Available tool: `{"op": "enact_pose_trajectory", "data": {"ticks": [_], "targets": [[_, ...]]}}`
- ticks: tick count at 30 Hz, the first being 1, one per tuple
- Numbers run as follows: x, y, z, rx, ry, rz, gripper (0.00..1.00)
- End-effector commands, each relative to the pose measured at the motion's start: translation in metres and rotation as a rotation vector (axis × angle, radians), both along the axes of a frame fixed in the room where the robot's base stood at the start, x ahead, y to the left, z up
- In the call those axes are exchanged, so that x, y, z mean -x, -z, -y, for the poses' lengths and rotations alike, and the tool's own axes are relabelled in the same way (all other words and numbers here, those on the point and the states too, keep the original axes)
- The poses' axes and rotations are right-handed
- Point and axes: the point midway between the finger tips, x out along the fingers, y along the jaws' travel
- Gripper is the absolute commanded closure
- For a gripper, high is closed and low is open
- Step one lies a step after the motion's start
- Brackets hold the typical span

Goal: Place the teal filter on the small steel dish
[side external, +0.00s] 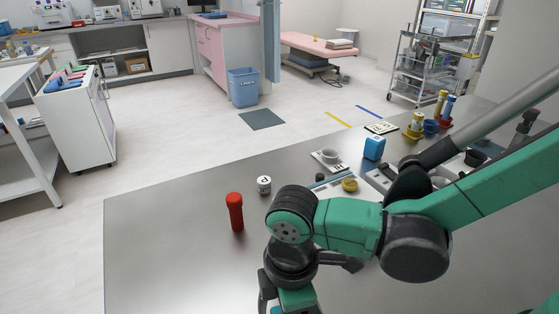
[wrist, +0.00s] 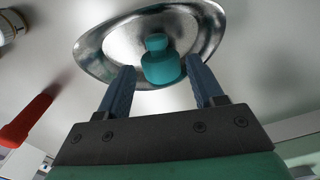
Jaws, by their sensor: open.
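In the wrist view, the teal filter (wrist: 161,66) is upright within the outline of the oval steel dish (wrist: 103,50) and appears to rest on it. My gripper (wrist: 161,77) is open, with its two blue fingers on either side of the filter. A gap shows between each finger and the filter. The fingers overlap the near edge of the dish. In the side external view, my gripper sits at the bottom edge and its fingertips are out of sight. The filter and dish cannot be made out there.
A red tube (side external: 235,212) stands on the steel table (side external: 165,240), left of my arm. A white jar (side external: 264,184) stands behind it. A blue block (side external: 374,148), a yellow lid-like piece (side external: 349,184) and several small containers are farther back right. The table's left part is clear.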

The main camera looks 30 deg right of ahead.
Motion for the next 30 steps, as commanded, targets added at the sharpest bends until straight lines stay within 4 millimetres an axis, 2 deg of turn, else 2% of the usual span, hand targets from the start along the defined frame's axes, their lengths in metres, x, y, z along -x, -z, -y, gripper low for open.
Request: {"op": "enact_pose_trajectory", "data": {"ticks": [7,17,20,24,30], "targets": [[-0.001,0.024,0.000,-0.001,0.003,0.001,0.39],[0.000,0.028,0.000,-0.002,0.003,0.001,0.39],[0.000,0.028,0.000,-0.002,0.003,0.001,0.62],[0.000,0.028,0.000,-0.002,0.003,0.001,1.00],[0.000,0.028,0.000,-0.002,0.003,0.001,1.00]]}}
